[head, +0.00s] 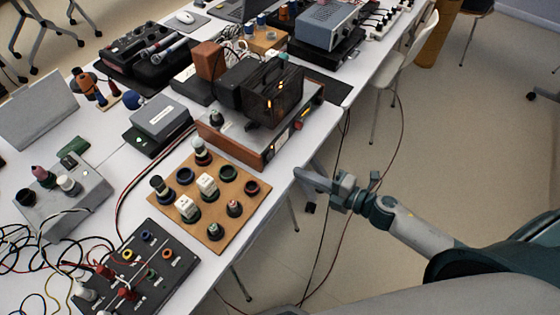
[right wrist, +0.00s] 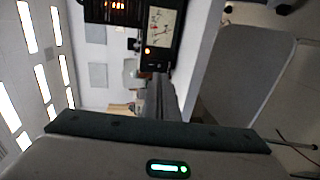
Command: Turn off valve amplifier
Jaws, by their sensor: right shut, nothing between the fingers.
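The valve amplifier (head: 243,147) has a wooden side, a dark cage over glowing orange tubes, and a front panel facing right. A small red-orange spot (head: 299,125) shows on that panel. In the right wrist view the amplifier (right wrist: 161,28) is at the top, sideways, with a lit meter and a small orange light. My right gripper (head: 299,173) is shut and empty. It is off the table's right edge, below and right of the amplifier in the picture, apart from it. My left gripper is not in view.
A wooden board with knobs and terminals (head: 212,212) lies in front of the amplifier. A black panel with plugs and cables (head: 165,285) is at the lower left. A white chair (head: 412,52) stands right of the table (head: 285,185).

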